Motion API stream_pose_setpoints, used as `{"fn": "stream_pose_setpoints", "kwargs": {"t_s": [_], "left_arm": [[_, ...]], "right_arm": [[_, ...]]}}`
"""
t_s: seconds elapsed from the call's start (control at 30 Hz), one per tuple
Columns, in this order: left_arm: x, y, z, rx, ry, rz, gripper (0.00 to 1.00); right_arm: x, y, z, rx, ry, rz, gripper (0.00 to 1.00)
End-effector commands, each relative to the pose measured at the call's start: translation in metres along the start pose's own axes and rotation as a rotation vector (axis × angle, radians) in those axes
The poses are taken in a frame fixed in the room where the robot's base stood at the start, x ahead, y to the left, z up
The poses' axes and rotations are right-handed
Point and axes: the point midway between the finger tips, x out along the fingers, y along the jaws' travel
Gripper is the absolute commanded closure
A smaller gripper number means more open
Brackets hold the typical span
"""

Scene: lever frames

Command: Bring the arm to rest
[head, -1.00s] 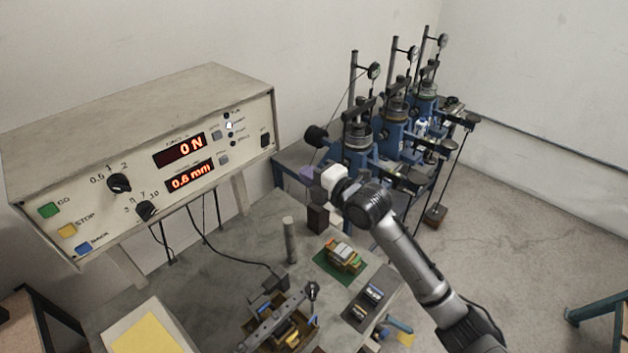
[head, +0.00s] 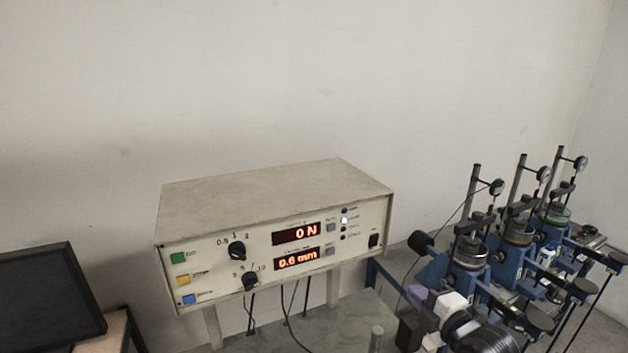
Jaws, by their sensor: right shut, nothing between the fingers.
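My right gripper (head: 420,298) is at the lower right of the head view, in front of the lever frames. It is shut and empty, with its white body and dark wrist behind it. The rest of my right arm falls below the picture edge. The blue lever frames (head: 470,275) stand in a row at the right, with upright posts and round dial gauges. Whether the gripper touches anything there I cannot tell. My left gripper is not in view.
A beige control box (head: 270,190) stands on legs at the centre, its red displays reading 0 N and 0.6 mm. A dark screen (head: 45,300) is at the lower left. Cables hang under the box. The wall above is bare.

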Motion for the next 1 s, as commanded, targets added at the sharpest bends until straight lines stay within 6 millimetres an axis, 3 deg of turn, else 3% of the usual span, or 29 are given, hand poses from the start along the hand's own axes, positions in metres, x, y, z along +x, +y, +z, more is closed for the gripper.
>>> {"fn": "stream_pose_setpoints", "kwargs": {"t_s": [0.23,0.47,0.63,0.77,1.0], "left_arm": [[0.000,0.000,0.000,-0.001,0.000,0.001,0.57],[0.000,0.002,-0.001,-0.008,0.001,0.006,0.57],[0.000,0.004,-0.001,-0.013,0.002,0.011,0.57],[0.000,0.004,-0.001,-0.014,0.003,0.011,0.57],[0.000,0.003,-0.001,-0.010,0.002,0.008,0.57]], "right_arm": [[-0.009,-0.025,0.010,0.467,-0.148,-0.163,1.00],[-0.037,-0.016,0.006,0.744,-0.325,-0.159,1.00],[-0.064,-0.009,-0.007,0.925,-0.432,-0.101,1.00],[-0.096,-0.039,-0.021,1.067,-0.534,-0.085,1.00],[-0.151,-0.112,-0.043,1.159,-0.665,-0.144,1.00]]}}
